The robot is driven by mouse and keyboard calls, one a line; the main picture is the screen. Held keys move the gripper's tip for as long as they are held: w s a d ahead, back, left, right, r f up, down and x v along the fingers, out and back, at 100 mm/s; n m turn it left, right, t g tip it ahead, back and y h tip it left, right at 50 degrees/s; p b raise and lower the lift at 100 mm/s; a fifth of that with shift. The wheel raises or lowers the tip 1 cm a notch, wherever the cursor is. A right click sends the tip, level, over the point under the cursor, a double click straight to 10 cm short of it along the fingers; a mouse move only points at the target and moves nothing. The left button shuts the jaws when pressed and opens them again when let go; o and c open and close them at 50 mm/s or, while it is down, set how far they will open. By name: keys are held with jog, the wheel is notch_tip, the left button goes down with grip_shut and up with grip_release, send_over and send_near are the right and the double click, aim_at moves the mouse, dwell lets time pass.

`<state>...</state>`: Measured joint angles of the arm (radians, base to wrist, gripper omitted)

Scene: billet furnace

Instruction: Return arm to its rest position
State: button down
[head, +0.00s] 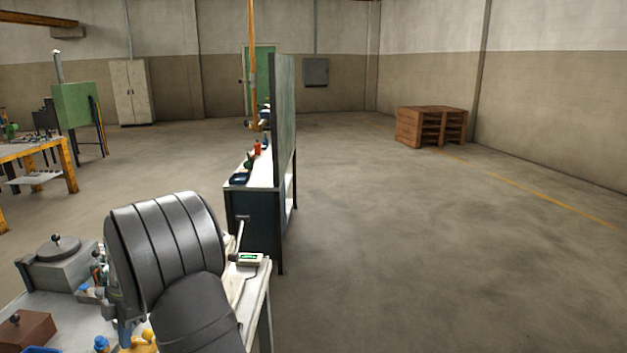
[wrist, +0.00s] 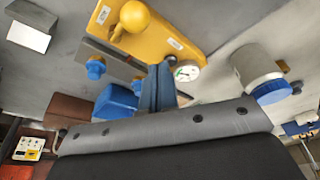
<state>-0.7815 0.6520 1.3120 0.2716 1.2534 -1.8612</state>
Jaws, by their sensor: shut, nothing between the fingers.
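My gripper (wrist: 158,90) shows in the wrist view as two blue-grey fingers side by side, shut and empty. It hangs over the bench top, with its tips close to a yellow plate (wrist: 165,32) that has a yellow ball knob and a round dial (wrist: 187,71). I cannot tell whether the tips touch the plate. In the head view my dark, ribbed arm covers part of the white bench (head: 55,305), and the fingers cannot be made out there.
Near the fingers are a blue block (wrist: 117,101), a blue knob (wrist: 96,68) and a white cylinder with a blue end (wrist: 258,72). A grey box with a round lid (head: 60,260) and a brown box (head: 25,328) stand at left. The floor at right is open, with a wooden crate (head: 432,126) far back.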

jog(key=m, duration=0.1)
jog(key=a+m, duration=0.1)
jog(key=f+m+t, duration=0.1)
jog(key=m, duration=0.1)
jog(key=shift+s+a+y, duration=0.1)
jog(key=shift+a+y, duration=0.15)
jog(key=shift+y, duration=0.05)
jog(key=m, duration=0.2)
jog(key=a+f+m, duration=0.1)
jog(key=shift+s+a+m+t+y, duration=0.1)
jog(key=shift+a+m+t+y, duration=0.1)
jog(key=shift+m+t+y, duration=0.15)
jog(key=m, duration=0.1)
jog(key=a+m+t, duration=0.1)
jog(key=m, duration=0.1)
jog(key=shift+f+y, duration=0.15)
jog(key=shift+y, duration=0.1)
jog(key=m, duration=0.1)
jog(key=a+m, duration=0.1)
jog(key=shift+m+t, duration=0.25)
jog(key=shift+m, duration=0.1)
jog(key=shift+w+a+f, duration=0.15)
jog(key=shift+a, duration=0.5)
jog(key=shift+w+a+f, duration=0.1)
jog(key=shift+w+a, duration=0.1)
jog(key=shift+a, duration=0.45)
jog(key=shift+w+a+f, duration=0.15)
jog(key=shift+a, duration=0.5)
jog(key=shift+d, duration=0.1)
